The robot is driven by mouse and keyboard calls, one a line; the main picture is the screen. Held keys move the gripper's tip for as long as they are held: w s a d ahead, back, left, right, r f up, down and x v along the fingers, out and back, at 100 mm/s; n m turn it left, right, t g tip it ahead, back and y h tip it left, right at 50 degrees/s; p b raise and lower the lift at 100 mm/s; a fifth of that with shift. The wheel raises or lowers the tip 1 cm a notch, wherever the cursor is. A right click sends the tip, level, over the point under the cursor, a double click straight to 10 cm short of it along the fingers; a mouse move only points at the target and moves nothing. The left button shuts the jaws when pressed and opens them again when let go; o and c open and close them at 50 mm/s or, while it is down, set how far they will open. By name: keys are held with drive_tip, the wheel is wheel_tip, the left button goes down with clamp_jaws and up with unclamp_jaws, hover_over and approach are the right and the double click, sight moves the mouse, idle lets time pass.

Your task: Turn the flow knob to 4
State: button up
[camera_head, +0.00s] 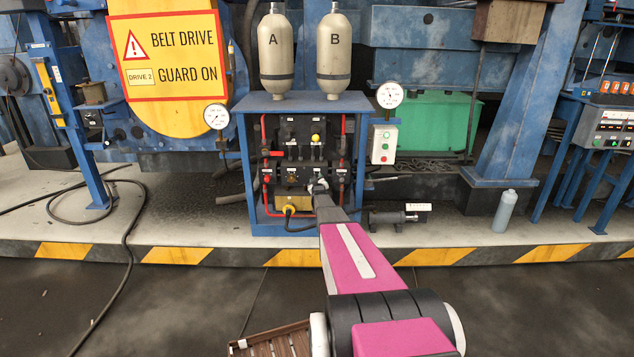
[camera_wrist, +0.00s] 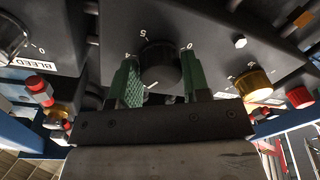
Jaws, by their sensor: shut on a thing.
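A black round knob (camera_wrist: 158,66) sits on a dark panel in the middle of the wrist view, with white numerals around it; I can read 5, 4 and 0, upside down or tilted. A short white mark shows on the knob's lower edge in that view. My gripper (camera_wrist: 159,72) has its two green fingers on either side of the knob, shut on it. No name for this knob is readable. In the head view my gripper (camera_head: 318,186) is at the lower part of the valve panel, and the arm hides the knob there.
A knob labelled BLEED (camera_wrist: 12,38) is at the left of the wrist view. A brass knob (camera_wrist: 253,84) and red caps (camera_wrist: 301,97) are at the right. In the head view the blue frame (camera_head: 245,180) surrounds the panel, with bottles A (camera_head: 274,55) and B (camera_head: 333,55) on top.

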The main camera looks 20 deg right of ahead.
drive_tip(key=m+h, duration=0.1)
drive_tip(key=m, duration=1)
drive_tip(key=shift+f, duration=0.1)
drive_tip(key=shift+m, duration=0.3)
drive_tip(key=o, duration=0.9)
drive_tip(key=v, duration=1.1)
drive_tip(key=shift+f, duration=0.15)
